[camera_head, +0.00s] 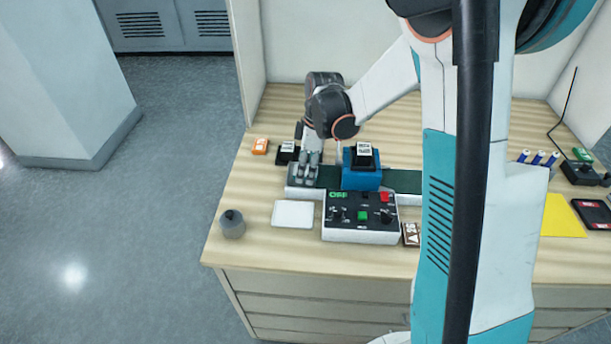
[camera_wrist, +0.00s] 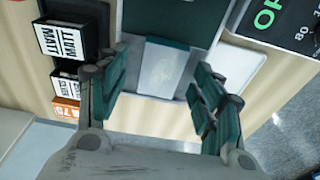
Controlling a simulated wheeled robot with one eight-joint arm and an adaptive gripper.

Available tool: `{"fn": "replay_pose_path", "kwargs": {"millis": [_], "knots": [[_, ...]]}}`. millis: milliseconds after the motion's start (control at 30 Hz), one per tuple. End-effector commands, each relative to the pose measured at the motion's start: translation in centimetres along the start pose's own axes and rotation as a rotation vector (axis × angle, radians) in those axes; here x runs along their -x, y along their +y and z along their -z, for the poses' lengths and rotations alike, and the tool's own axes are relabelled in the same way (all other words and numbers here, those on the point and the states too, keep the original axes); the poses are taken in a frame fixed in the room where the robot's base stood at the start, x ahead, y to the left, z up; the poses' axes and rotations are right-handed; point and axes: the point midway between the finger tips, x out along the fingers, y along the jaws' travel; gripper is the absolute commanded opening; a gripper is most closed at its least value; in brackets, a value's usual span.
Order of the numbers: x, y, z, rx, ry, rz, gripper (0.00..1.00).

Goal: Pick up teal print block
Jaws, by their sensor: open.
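In the head view my gripper (camera_head: 304,170) is low over the left end of the belt (camera_head: 328,177), and I cannot make out the block there.
A blue machine (camera_head: 361,179) straddles the belt to the right, with a black labelled block (camera_head: 365,157) on top. A control box (camera_head: 360,223) and white pad (camera_head: 293,214) lie in front. Black (camera_head: 287,152) and orange (camera_head: 260,146) blocks stand behind. A grey weight (camera_head: 232,226) stands front left.

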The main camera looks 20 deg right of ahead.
Motion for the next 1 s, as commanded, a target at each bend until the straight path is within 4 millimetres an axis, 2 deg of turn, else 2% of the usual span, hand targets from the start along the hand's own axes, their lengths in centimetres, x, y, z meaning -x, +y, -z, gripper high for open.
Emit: {"fn": "replay_pose_path", "kwargs": {"millis": [67, 267, 467, 833, 1000], "knots": [[-0.7, 0.0, 0.0, 0.0, 0.0, 0.0, 0.61], [-0.6, 0.0, 0.0, 0.0, 0.0, 0.0, 0.61], [-0.6, 0.0, 0.0, 0.0, 0.0, 0.0, 0.15], [-0.5, 0.0, 0.0, 0.0, 0.0, 0.0, 0.15], [0.5, 0.0, 0.2, 0.0, 0.0, 0.0, 0.15]]}}
